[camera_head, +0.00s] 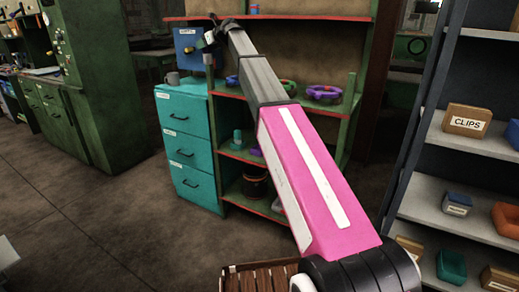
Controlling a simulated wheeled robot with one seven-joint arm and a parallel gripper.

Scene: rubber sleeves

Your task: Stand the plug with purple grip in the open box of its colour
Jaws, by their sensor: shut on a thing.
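My gripper (209,40) is at the far end of my outstretched arm, high up beside the right side of a small blue cabinet. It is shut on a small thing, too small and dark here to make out. I cannot tell whether it is the plug with the purple grip. A purple open container (323,92) sits on the green shelf unit's upper board, to the right of my arm. A green one (288,87) is partly hidden behind my arm, and a blue one (232,80) is to its left.
The blue cabinet (187,48) and a grey mug (172,78) stand on teal drawers (186,125). Lower shelves hold a teal item (238,140) and a dark pot (254,183). A grey rack (455,195) with boxes stands right.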

